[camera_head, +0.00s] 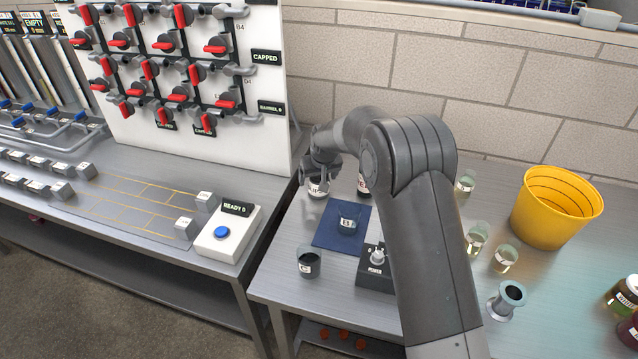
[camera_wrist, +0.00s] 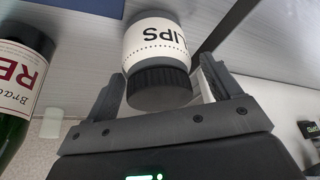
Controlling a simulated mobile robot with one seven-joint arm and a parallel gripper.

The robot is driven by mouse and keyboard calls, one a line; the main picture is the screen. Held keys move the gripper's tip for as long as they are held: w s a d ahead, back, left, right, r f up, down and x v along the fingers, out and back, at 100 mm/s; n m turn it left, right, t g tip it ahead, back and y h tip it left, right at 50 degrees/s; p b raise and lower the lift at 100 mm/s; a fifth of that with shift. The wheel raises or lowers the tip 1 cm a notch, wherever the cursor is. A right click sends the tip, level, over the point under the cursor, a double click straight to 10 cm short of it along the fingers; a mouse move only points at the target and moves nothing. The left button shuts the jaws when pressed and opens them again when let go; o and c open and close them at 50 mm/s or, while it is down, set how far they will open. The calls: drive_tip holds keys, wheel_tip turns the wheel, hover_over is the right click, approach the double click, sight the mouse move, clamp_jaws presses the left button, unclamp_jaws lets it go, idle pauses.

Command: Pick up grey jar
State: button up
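A grey jar with a dark ribbed lid and a white label (camera_wrist: 155,42) stands between my gripper's fingers in the wrist view. The label's letters appear upside down and look like "LIPS". In the head view the jar (camera_head: 318,189) shows partly under my gripper (camera_head: 321,166), at the back left of the right-hand table. My gripper (camera_wrist: 161,75) is open, one finger on each side near the lid. A gap shows at the left finger; the right finger is close to the jar, and contact there cannot be told.
A green bottle with a red-lettered label (camera_wrist: 20,85) stands close left of my gripper in the wrist view. A blue mat (camera_head: 327,238) bears a small dark container (camera_head: 348,222). A dark cup (camera_head: 309,264), several glasses and a yellow bucket (camera_head: 556,207) share the table.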

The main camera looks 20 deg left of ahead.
drive_tip(key=c, duration=1.1)
